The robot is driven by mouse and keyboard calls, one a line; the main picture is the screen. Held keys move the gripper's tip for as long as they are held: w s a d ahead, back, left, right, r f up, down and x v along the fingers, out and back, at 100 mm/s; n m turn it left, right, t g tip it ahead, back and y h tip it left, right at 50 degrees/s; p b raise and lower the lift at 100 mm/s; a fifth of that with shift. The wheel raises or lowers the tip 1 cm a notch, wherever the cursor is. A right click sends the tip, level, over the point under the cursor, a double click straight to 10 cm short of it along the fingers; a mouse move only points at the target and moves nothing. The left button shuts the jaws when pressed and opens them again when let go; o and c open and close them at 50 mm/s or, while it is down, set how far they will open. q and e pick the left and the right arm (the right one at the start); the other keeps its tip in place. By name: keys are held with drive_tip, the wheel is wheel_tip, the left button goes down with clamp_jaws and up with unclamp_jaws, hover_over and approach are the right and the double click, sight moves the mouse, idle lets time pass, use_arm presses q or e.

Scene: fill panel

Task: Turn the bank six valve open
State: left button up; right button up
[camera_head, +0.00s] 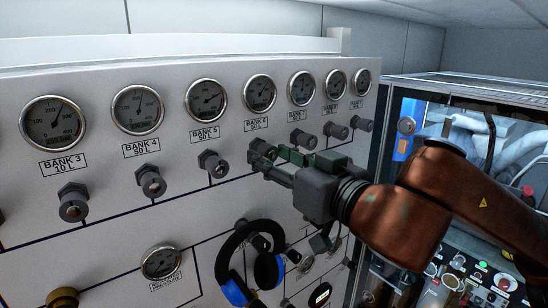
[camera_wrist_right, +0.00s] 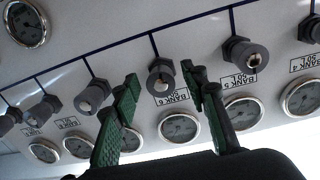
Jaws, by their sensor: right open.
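The bank six valve (camera_wrist_right: 161,72) is a dark grey knob with a pale centre, below the BANK 6 label and gauge (camera_head: 260,92) on the white panel. In the right wrist view, which shows the panel upside down, it lies between the two green fingers of my right gripper (camera_wrist_right: 160,84). The fingers are apart, one on each side; I cannot tell if they touch it. In the head view my right gripper (camera_head: 272,161) reaches in from the right and partly hides this valve. My left gripper is not in view.
The bank five valve (camera_head: 212,163) and bank seven valve (camera_head: 303,138) stand close on either side. A blue and black headset (camera_head: 228,262) hangs below the gripper. A glass-fronted cabinet (camera_head: 400,85) is at the right. More gauges and valves line the panel.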

drive_tip(key=shift+s, duration=0.1)
drive_tip(key=v, duration=1.2)
